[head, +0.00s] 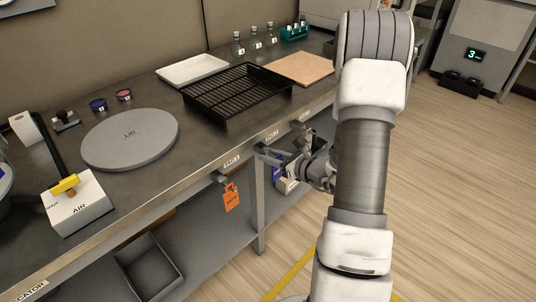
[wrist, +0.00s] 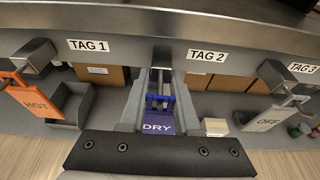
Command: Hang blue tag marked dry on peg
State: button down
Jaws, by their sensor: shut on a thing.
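The blue tag marked DRY (wrist: 157,123) is between the fingers of my gripper (wrist: 158,103) in the wrist view, print facing the camera and upright. My gripper is shut on it. In the head view my gripper (head: 294,160) is at the bench's front edge, with a bit of the blue tag (head: 276,165) showing. The middle grey peg (wrist: 161,56) is straight ahead, in line with the tag, between the TAG 1 and TAG 2 labels. The tag's top loop lies close to the peg; I cannot tell whether they touch or the loop is around it.
An orange HOT tag (wrist: 34,100) hangs from the left peg (wrist: 34,56). A grey OFF tag (wrist: 270,117) hangs from the right peg (wrist: 276,75). The bench's front edge (wrist: 110,28) runs above. A shelf with boxes and a grey bin (wrist: 73,105) lies below.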

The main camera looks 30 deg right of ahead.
jog(key=shift+s, duration=0.15)
jog(key=shift+v, duration=0.75)
jog(key=shift+r, duration=0.1)
jog(key=s+d, duration=0.2)
jog(key=s, duration=0.4)
jog(key=shift+s+d, duration=0.2)
jog(key=shift+d, duration=0.05)
dwell(1.1)
jog(key=shift+a+r, duration=0.1)
